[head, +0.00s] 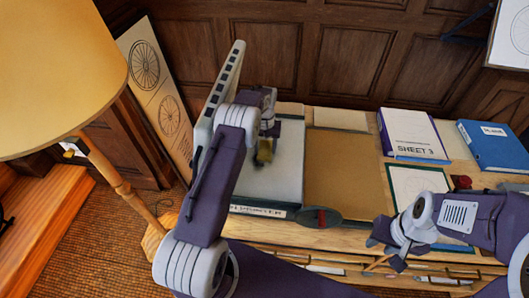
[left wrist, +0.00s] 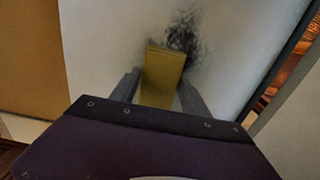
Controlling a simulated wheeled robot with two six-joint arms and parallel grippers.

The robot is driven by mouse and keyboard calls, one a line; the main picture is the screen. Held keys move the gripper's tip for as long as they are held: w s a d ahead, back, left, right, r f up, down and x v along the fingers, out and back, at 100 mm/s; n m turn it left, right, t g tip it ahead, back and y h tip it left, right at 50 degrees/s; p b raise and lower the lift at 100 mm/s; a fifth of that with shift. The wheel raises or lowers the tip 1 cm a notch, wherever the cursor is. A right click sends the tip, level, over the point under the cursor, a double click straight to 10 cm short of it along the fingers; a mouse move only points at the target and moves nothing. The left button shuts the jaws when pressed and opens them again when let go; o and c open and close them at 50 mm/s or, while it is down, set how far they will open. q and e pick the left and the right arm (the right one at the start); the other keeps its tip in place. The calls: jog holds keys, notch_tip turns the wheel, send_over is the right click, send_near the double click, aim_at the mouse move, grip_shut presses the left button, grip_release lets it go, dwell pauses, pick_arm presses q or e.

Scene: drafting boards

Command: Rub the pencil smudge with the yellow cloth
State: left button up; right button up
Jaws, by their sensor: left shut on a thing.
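My left gripper (head: 264,140) is shut on the yellow cloth (head: 264,153), over the white drafting board (head: 284,184). In the left wrist view the cloth (left wrist: 161,78) stands between the two fingers of the left gripper (left wrist: 157,92). The dark pencil smudge (left wrist: 186,34) lies on the white board (left wrist: 100,45) just beyond and to the right of the cloth's far end. I cannot tell whether the cloth touches the board. In the head view the smudge is mostly hidden. My right gripper (head: 386,246) hangs near the table's front edge; its jaw opening is unclear.
A brown board (head: 345,168) lies right of the white one. A dark oval-ended tool (head: 320,218) lies at the front. A "SHEET 3" binder (head: 412,135), a blue binder (head: 495,145) and a green-framed sheet (head: 415,181) fill the right side. A lamp (head: 60,70) stands left.

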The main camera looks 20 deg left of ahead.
pick_arm(q)
jog(key=shift+w+a, duration=0.2)
jog(key=shift+w, duration=0.6)
jog(key=shift+a, duration=0.1)
